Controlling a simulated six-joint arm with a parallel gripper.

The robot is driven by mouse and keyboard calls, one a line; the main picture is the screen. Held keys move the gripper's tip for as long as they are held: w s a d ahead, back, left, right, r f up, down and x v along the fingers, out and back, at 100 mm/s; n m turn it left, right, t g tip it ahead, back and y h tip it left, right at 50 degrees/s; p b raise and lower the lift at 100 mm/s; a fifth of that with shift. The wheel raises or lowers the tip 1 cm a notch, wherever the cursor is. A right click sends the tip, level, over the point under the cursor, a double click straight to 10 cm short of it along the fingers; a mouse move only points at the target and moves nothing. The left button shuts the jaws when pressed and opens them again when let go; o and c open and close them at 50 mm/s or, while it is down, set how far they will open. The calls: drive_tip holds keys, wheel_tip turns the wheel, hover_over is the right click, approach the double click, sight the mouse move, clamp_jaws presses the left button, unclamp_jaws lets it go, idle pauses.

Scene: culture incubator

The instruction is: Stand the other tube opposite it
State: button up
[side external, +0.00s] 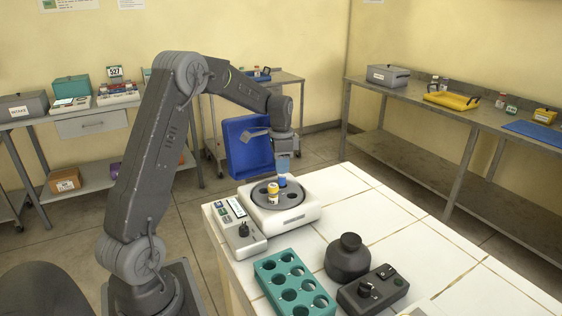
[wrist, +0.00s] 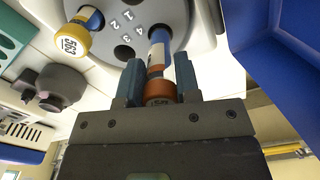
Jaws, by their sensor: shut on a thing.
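My gripper (side external: 284,160) is over the white rotor machine (side external: 312,212) on the tiled bench. In the wrist view, my gripper (wrist: 157,82) is shut on a tube (wrist: 157,60) with an orange cap (wrist: 160,92), a white label and a blue band at its far end. That end points down at the grey rotor (wrist: 185,14); whether it is inside a hole cannot be told. A yellow-capped tube (wrist: 78,40), marked 563, stands in the rotor; it also shows in the side view (side external: 272,192). The rotor has numbered holes.
A control unit (side external: 236,228) adjoins the machine at left. A teal rack (side external: 272,266) with empty-looking holes, a dark round pot (side external: 347,259) and a grey knob box (side external: 372,292) stand in front. A blue panel (side external: 246,150) is behind my gripper. Bench right is clear.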

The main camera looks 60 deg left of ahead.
sight(281, 185)
drive_tip(key=shift+f, duration=0.5)
drive_tip(key=shift+f, duration=1.65)
drive_tip(key=o, duration=1.3)
drive_tip(key=shift+r, duration=3.75)
